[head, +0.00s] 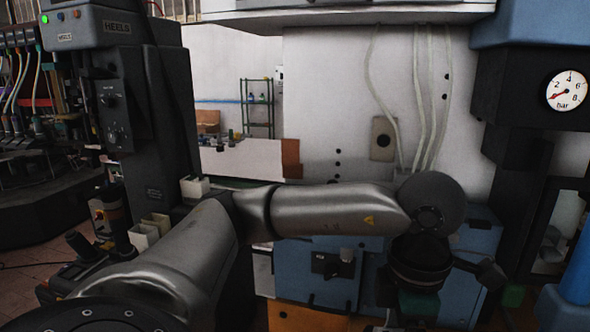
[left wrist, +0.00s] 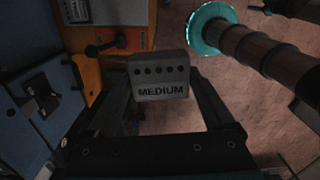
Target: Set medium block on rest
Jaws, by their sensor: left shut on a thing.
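The medium block (left wrist: 160,84) is a grey block with the word MEDIUM on its face and a row of dark holes above it. In the left wrist view my left gripper (left wrist: 159,94) is shut on it, one finger along each side, and the brown floor shows below and beside it. In the head view my left arm reaches across from the left to a dark wrist at lower right; the fingers and block cannot be made out there. I cannot identify the rest with certainty in either view. My right gripper is not in view.
A blue cabinet (head: 318,278) with a black handle stands behind my arm; its blue side (left wrist: 22,115) is left of the block in the left wrist view. An orange panel (left wrist: 113,72) with a black lever lies close by. A pressure gauge (head: 567,91) is at upper right.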

